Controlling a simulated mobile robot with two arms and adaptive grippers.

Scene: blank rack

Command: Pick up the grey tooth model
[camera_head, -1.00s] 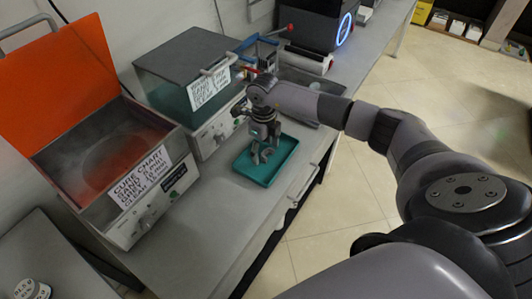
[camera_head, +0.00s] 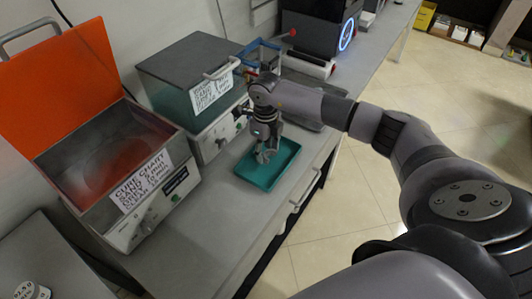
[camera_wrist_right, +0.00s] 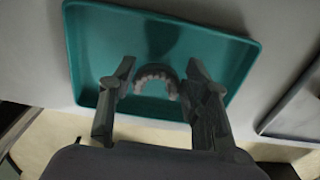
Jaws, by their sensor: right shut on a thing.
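The grey tooth model (camera_wrist_right: 153,75) is a horseshoe arch with pale teeth, seen in the right wrist view between my finger tips. My right gripper (camera_wrist_right: 160,77) is shut on it. In the head view my right gripper (camera_head: 265,153) points down into the teal tray (camera_head: 266,183), and the model is mostly hidden by the fingers there. I cannot tell whether the model still touches the tray floor. My left gripper is not in view.
A curing box with an orange lid (camera_head: 58,75) stands open at the left. A grey-topped unit (camera_head: 190,60) stands behind the tray. The bench surface (camera_head: 215,205) in front of the tray is clear. A drawer handle (camera_head: 306,188) sits at the bench edge.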

